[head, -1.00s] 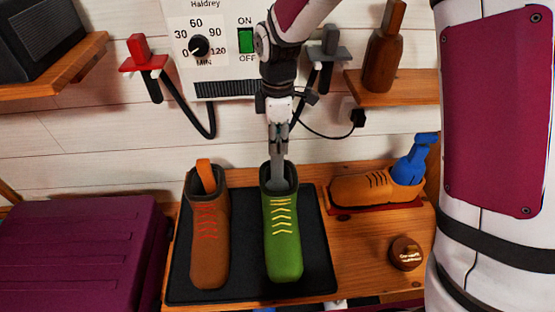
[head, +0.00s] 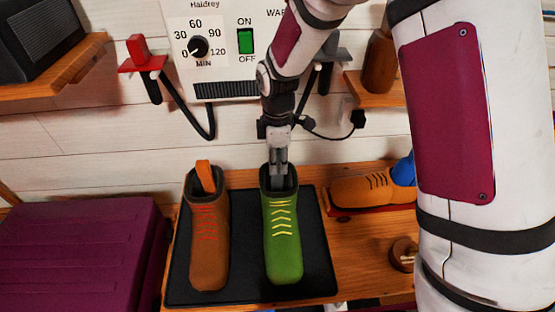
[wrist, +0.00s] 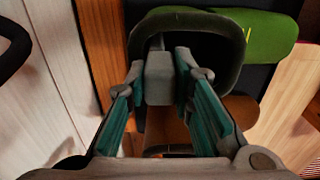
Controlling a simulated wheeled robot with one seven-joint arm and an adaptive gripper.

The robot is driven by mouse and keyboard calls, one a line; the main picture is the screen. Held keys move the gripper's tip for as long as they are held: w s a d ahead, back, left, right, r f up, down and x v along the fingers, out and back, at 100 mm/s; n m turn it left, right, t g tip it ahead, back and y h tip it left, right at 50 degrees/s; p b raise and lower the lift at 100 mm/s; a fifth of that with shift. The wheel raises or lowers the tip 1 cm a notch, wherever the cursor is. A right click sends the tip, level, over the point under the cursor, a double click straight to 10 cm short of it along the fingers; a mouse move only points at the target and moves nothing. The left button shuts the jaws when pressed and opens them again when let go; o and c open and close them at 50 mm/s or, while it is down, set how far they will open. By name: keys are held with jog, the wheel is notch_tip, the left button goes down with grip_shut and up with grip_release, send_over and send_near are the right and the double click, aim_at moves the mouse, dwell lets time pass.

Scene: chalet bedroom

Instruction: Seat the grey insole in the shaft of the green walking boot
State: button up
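The green walking boot (head: 283,240) stands on a black mat, its dark shaft opening upward at the back; in the wrist view its green upper (wrist: 245,35) and dark collar (wrist: 190,20) show. My gripper (head: 279,165) is right above the shaft, pointing down. It is shut on the grey insole (wrist: 160,80), whose top end shows between the fingertips in the wrist view. The insole's lower part is inside the shaft and hidden. I cannot tell whether it touches the bottom.
A brown boot (head: 209,245) with an orange insole (head: 204,176) stands left on the mat (head: 320,275). Another brown shoe (head: 360,190) with a blue piece lies right on the wooden bench. A wall dryer (head: 228,60) hangs behind. A purple box (head: 80,250) is at left.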

jog(key=o, duration=0.3)
jog(key=shift+r, duration=0.1)
notch_tip(320, 180, up, 12)
jog(key=s+d+r+m, duration=0.3)
jog(key=s+d+r, duration=0.2)
jog(key=r, duration=0.1)
jog(key=s+d+r+m+t, duration=0.1)
jog(key=s+d+m, duration=0.2)
jog(key=s+m, duration=0.2)
jog(key=s+d+r+m+t, duration=0.1)
jog(key=s+m, duration=0.4)
jog(key=s, duration=0.5)
jog(key=s+d+r+m+t, duration=0.1)
jog(key=s+d+r+m, duration=0.1)
jog(key=s+d+m, duration=0.3)
jog(key=s+d, duration=0.1)
jog(key=s, duration=0.2)
jog(key=shift+r, duration=0.4)
